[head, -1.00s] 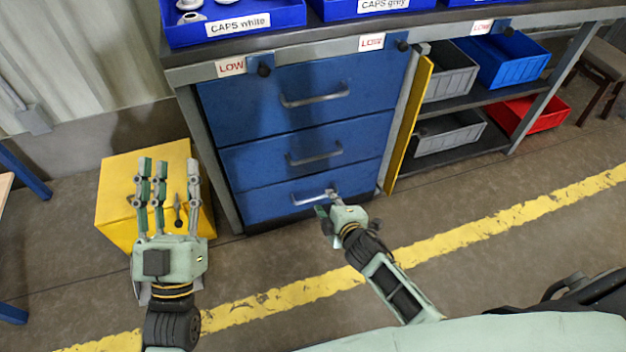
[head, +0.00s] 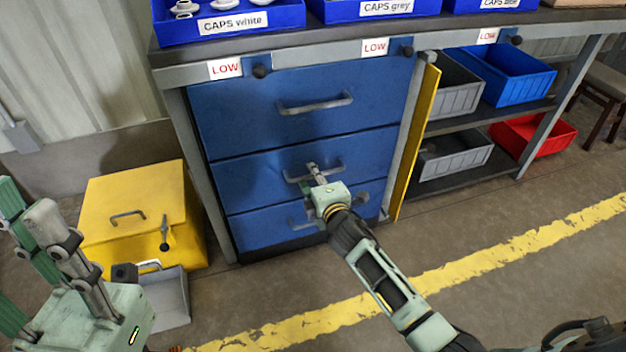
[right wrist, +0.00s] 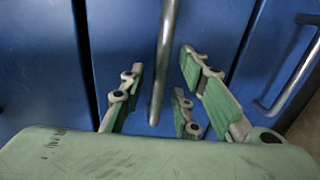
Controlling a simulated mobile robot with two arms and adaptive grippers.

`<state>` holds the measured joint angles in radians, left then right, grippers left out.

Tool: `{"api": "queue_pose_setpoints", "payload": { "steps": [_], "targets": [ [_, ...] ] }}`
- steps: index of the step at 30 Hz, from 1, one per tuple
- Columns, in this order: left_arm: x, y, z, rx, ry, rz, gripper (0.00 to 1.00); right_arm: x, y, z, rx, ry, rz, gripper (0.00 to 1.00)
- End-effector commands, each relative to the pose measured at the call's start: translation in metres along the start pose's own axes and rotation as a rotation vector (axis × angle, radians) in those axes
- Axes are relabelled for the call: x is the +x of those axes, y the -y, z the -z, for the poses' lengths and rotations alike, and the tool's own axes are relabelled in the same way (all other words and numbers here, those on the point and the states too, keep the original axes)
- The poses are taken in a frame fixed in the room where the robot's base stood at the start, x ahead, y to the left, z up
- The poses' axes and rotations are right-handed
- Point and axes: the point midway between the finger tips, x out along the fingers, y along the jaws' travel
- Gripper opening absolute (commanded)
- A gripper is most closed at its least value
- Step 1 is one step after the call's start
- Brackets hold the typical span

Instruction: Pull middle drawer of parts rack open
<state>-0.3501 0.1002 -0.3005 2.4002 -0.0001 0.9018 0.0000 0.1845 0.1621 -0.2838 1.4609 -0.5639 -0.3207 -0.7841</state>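The parts rack is a blue cabinet with three drawers, all shut. Its middle drawer (head: 240,178) has a grey bar handle (head: 334,172), partly hidden by my right gripper (head: 311,172). In the right wrist view, the handle (right wrist: 168,35) runs between the fingers of my right gripper (right wrist: 160,75). One finger is on its left and two are on its right, with gaps visible, so the gripper is open around the bar. My left gripper (head: 35,225) is at the left edge, partly cut off, with its fingers extended and apart, holding nothing visible.
A yellow box (head: 135,200) and a grey bin (head: 168,298) stand on the floor left of the rack. A yellow panel (head: 417,140) stands at the rack's right, beside shelves with grey, blue and red bins.

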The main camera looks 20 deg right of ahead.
Motion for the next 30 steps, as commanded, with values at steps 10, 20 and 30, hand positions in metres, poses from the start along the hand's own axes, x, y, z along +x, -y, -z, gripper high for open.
{"api": "queue_pose_setpoints", "payload": {
  "steps": [10, 20, 30],
  "targets": [
    [-0.0033, 0.0000, -0.0011, 0.000, 0.002, 0.000, 0.40, 0.0082, -0.0003, 0.0005, 0.001, -0.001, 0.000, 0.29],
    [-0.0034, -0.0001, -0.0014, 0.000, 0.003, 0.000, 0.40, 0.0080, -0.0002, 0.0005, 0.001, -0.001, 0.001, 0.04],
    [-0.0035, 0.0000, -0.0015, 0.000, 0.003, 0.000, 0.40, 0.0079, 0.0003, 0.0005, 0.001, -0.001, 0.001, 0.00]
  ]
}}
